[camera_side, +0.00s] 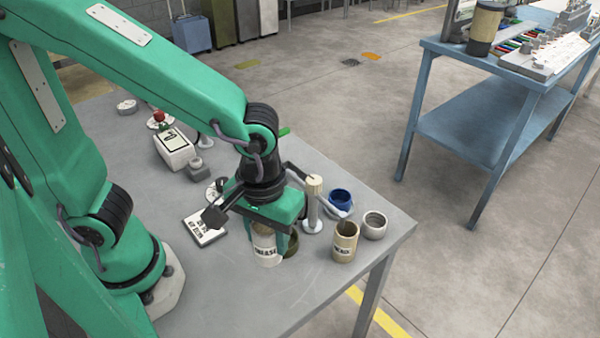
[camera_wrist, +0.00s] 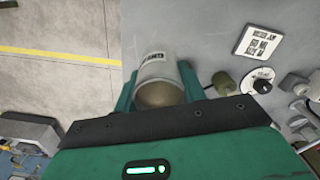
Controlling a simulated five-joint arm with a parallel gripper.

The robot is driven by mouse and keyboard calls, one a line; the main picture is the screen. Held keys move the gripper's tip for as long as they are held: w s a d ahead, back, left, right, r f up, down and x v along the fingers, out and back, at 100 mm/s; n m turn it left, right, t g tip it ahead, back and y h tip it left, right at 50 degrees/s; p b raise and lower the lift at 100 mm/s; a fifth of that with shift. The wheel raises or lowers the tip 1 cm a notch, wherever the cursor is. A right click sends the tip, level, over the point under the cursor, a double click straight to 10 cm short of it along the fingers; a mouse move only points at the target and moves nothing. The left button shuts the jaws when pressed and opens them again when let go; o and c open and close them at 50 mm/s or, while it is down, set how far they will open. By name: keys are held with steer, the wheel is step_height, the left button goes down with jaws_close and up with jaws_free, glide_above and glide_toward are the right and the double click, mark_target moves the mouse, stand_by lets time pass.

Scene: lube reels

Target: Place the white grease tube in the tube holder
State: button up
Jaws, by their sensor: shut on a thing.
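The white grease tube (camera_side: 266,246), with a dark GREASE label, is between the fingers of my gripper (camera_side: 268,232). The fingers are shut on its sides. In the wrist view the tube (camera_wrist: 161,82) lies between both green fingers (camera_wrist: 158,92), with its round tan end facing the camera. The tube looks upright in the side view; whether its base touches the table I cannot tell. A grey round open cup (camera_side: 375,226) stands near the table's right corner. I cannot tell for certain whether it is the tube holder.
A tan GREASE container (camera_side: 344,243), a blue cup (camera_side: 340,202) and a post with a lever (camera_side: 314,203) stand right of my gripper. An olive cup (camera_side: 290,245) is close beside the tube. A sign card (camera_side: 205,228) lies left. The table's front (camera_side: 270,310) is clear.

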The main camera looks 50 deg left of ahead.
steer(key=w+a+f, duration=0.4)
steer(key=w, duration=0.1)
steer(key=w+a+f, duration=0.2)
steer(key=w+a, duration=0.1)
steer(key=shift+f, duration=0.15)
steer(key=shift+f, duration=2.05)
steer(key=shift+f, duration=0.15)
steer(key=o, duration=1)
steer(key=shift+o, duration=0.2)
steer(key=shift+r, duration=0.2)
step_height(320, 180, up, 12)
